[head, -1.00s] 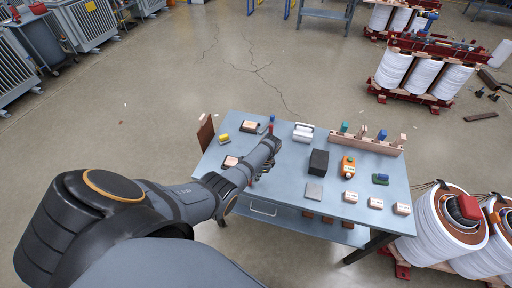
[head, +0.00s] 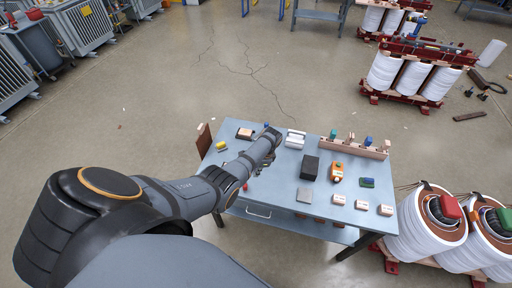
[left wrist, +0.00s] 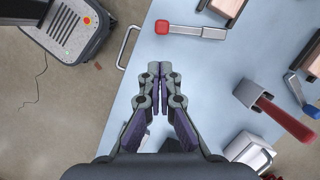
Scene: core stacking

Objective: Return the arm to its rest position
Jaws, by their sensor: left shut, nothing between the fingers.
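My left arm (head: 195,195) reaches from the lower left over the front left part of the blue-grey table (head: 277,200). My left gripper (head: 258,170) is small and partly hidden by the wrist in the head view. In the left wrist view its two fingers (left wrist: 160,70) are closed together with nothing between them. They are over the table near its front edge, close to a drawer handle (left wrist: 125,48). My right gripper is not in view.
The table holds a black box (head: 309,168), an orange device (head: 337,173), small labelled blocks (head: 361,205) and a wooden rack (head: 352,148). In the wrist view, a red-ended tool (left wrist: 190,29) and red-handled tool (left wrist: 275,108) lie near the fingers. White coils (head: 425,230) stand right.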

